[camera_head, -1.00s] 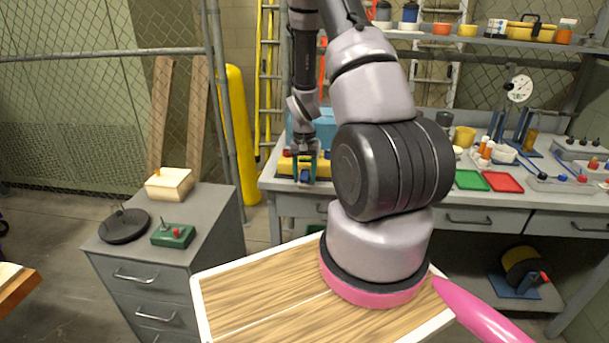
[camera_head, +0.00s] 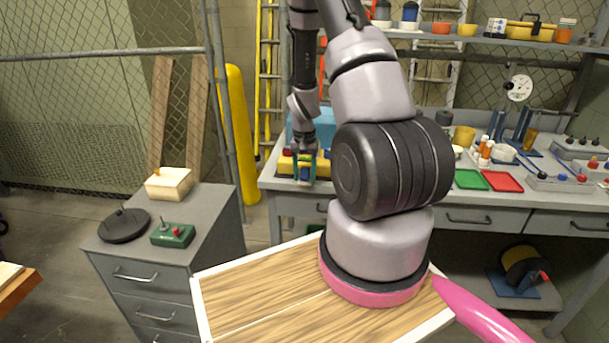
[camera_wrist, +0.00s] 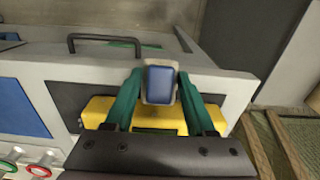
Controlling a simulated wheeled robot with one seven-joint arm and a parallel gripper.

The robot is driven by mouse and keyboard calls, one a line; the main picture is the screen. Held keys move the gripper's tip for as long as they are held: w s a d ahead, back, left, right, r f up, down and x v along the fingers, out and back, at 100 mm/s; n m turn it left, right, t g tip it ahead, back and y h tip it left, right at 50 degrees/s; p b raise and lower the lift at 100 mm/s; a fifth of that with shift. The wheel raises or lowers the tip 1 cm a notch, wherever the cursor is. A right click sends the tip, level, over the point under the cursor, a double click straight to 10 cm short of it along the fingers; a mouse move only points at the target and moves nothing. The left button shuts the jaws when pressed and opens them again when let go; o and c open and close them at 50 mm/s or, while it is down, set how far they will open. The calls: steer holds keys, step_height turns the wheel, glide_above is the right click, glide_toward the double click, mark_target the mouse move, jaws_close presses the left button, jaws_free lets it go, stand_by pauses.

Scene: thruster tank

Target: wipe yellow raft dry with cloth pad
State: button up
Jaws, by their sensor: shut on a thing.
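My gripper (camera_head: 305,168) hangs at the front left of the workbench. Its green fingers (camera_wrist: 157,105) are shut on a small block with a blue face and pale sides, which I take to be the cloth pad (camera_wrist: 160,84). The yellow raft (camera_head: 287,163) lies on the bench beside and behind the gripper in the head view. In the wrist view the raft (camera_wrist: 98,108) shows behind the fingers, partly hidden by them and the pad. Whether the pad touches the raft I cannot tell.
A blue box (camera_head: 324,128) stands behind the gripper. Green (camera_head: 471,180) and red (camera_head: 503,181) trays lie farther right on the bench. A grey drawer cabinet (camera_head: 215,208) stands left, with a green control box (camera_head: 173,235) on it. A bench drawer handle (camera_wrist: 104,38) shows in the wrist view.

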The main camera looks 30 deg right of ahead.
steer(key=shift+w+d, duration=0.3)
steer(key=shift+w, duration=0.1)
stand_by(0.3)
steer(key=shift+s+d, duration=0.65)
steer(key=shift+d, duration=0.2)
steer(key=shift+d, duration=0.15)
steer(key=shift+s+d, duration=0.5)
steer(key=shift+d, duration=0.35)
steer(key=shift+d, duration=0.1)
steer(key=shift+s+d, duration=0.65)
steer(key=shift+d, duration=0.15)
steer(key=shift+a, duration=0.1)
